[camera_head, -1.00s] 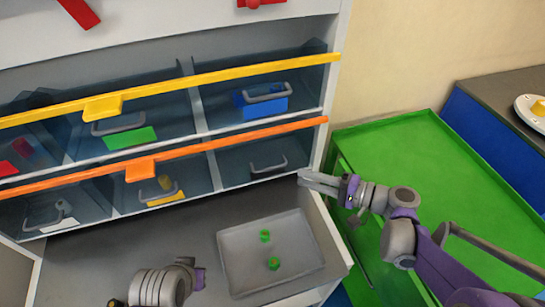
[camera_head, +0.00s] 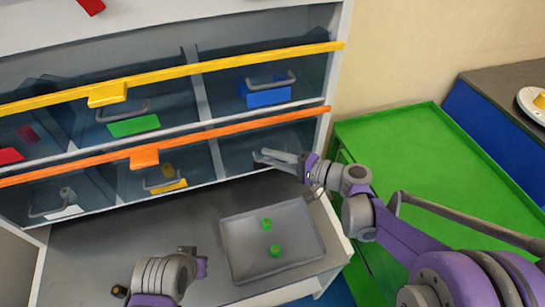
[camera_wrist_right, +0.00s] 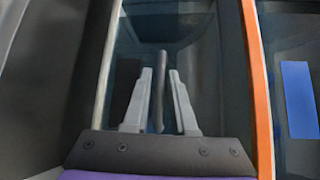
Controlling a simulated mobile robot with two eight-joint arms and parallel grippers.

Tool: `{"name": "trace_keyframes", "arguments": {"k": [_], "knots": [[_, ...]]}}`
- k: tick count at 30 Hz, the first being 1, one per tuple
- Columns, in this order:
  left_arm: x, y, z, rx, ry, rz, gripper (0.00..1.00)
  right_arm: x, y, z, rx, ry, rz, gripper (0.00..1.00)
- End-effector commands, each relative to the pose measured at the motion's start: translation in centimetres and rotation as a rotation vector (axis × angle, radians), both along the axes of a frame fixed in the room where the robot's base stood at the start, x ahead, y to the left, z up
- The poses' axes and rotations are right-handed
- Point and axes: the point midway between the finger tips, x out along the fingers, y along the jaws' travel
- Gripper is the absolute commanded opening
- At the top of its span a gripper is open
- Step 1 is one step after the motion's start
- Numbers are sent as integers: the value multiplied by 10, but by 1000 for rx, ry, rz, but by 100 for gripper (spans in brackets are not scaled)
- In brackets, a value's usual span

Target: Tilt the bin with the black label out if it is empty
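The bin with the black label (camera_wrist_right: 127,85) is the lower right one of the transparent bins; it also shows in the head view (camera_head: 235,160). It looks closed, and I see no object inside, though my gripper covers part of it. Its grey handle (camera_wrist_right: 158,90) stands between the fingers of my right gripper (camera_wrist_right: 157,100) in the wrist view. These fingers are apart, one on each side of the handle, with a visible gap. In the head view my right gripper (camera_head: 278,158) is at the bin front.
Neighbouring bins have yellow (camera_head: 168,186), white (camera_head: 65,212), green (camera_head: 133,126), blue (camera_head: 268,97) and red (camera_head: 10,156) labels. An orange rail (camera_head: 220,140) runs above the lower row. A grey tray (camera_head: 300,225) with two green pieces lies below. A green cabinet (camera_head: 430,150) stands right.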

Motion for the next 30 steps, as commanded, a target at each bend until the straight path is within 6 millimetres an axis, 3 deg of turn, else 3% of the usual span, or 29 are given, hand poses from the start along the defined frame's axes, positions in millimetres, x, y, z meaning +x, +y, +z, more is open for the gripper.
{"name": "trace_keyframes", "arguments": {"k": [2,6,30], "knots": [[0,0,0,0,0,0,0,0,0,0,0,0,0,25],[0,0,0,0,0,0,0,0,0,0,0,0,0,0],[0,0,0,0,0,0,0,0,0,0,0,0,1,0]]}}
